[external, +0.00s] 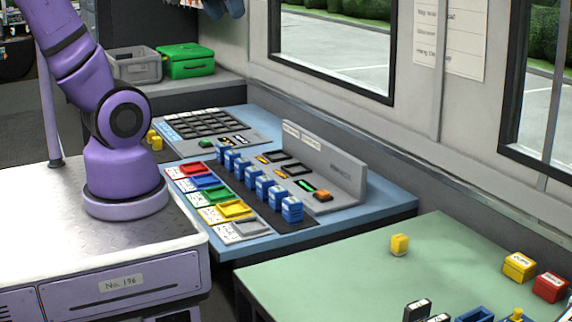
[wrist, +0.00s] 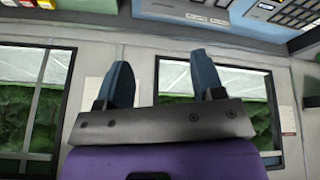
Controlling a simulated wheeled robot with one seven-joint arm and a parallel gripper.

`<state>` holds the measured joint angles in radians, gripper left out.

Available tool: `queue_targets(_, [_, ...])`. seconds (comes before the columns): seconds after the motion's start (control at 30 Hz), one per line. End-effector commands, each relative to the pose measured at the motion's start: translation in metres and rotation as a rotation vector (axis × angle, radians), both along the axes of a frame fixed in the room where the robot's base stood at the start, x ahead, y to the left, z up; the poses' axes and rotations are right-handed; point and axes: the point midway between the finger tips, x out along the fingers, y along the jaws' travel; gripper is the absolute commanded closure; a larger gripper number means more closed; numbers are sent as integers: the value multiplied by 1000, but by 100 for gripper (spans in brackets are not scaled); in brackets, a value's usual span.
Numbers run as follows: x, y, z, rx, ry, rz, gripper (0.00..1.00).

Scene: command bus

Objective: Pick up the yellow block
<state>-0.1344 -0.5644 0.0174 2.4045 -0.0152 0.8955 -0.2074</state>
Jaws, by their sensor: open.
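A small yellow block (external: 399,244) stands alone on the green table (external: 330,262) in the external view. It does not show in the wrist view. My gripper (wrist: 162,78) shows in the wrist view with its two blue-grey fingers wide apart and nothing between them.
A yellow labelled box (external: 519,267) and a red box (external: 550,287) stand at the green table's right. Dark and blue items stand at its front edge. A blue desk (external: 395,205) holds a console, coloured trays and several blue blocks. Green surface around the yellow block is clear.

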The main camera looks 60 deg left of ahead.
Motion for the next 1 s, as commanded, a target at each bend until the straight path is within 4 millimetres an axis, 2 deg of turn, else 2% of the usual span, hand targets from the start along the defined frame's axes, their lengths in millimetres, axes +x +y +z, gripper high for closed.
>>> queue_targets(0.03, [15, 12, 1, -24, 15, 76, 38])
queue_targets(0.2, [58, 55, 1, -103, 39, 330, 38])
queue_targets(0.37, [95, 104, -7, -170, 60, 569, 38])
queue_targets(0.5, [121, 153, -20, -228, 75, 781, 38])
queue_targets(0.77, [152, 257, -61, -324, 91, 1176, 38])
queue_targets(1.0, [155, 359, -117, -402, 99, 1542, 38])
